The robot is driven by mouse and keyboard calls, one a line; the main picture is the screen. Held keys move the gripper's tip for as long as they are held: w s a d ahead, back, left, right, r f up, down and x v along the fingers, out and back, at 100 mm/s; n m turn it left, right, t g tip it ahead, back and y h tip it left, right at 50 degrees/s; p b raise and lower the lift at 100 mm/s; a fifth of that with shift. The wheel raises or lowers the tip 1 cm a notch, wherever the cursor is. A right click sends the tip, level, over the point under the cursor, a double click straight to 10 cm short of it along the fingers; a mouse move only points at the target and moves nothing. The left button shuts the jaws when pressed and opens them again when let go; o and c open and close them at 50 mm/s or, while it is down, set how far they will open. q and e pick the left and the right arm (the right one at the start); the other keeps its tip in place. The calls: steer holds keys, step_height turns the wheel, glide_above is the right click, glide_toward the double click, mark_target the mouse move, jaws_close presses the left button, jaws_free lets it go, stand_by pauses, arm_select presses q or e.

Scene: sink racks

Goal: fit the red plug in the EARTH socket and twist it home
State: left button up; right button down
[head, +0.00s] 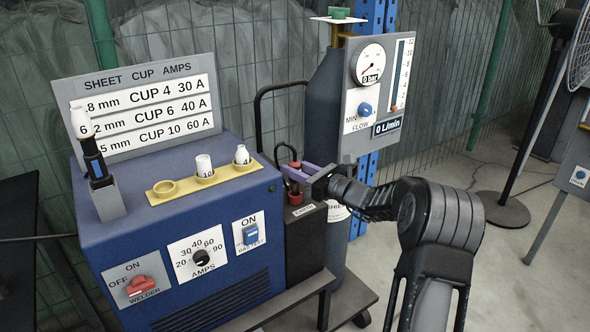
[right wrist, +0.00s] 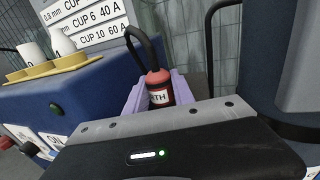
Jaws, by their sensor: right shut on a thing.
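The red plug (head: 295,198) stands upright at the top of the black box with the EARTH label (head: 303,211), on the right side of the blue welder. A black cable loops up from it. My right gripper (head: 297,173) reaches in from the right, its purple fingers shut on the plug. In the right wrist view the red plug (right wrist: 157,78) is upright between both fingers, with a white label ending in "TH" below its red top. The socket's mouth is hidden, so I cannot tell how deep the plug sits. My left gripper is not in view.
The blue welder (head: 235,200) carries a yellow cup rack (head: 222,177) and a torch in a stand (head: 107,200). A dark gas cylinder (head: 325,120) with a flow panel (head: 352,135) stands close behind my right gripper.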

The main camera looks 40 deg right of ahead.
steer(key=shift+f+b, duration=1.6)
steer(key=shift+f, duration=0.1)
stand_by(0.5)
steer(key=c, duration=1)
jaws_free()
steer(key=v, duration=0.8)
steer(key=shift+p, duration=0.3)
steer(key=shift+w+a, duration=0.1)
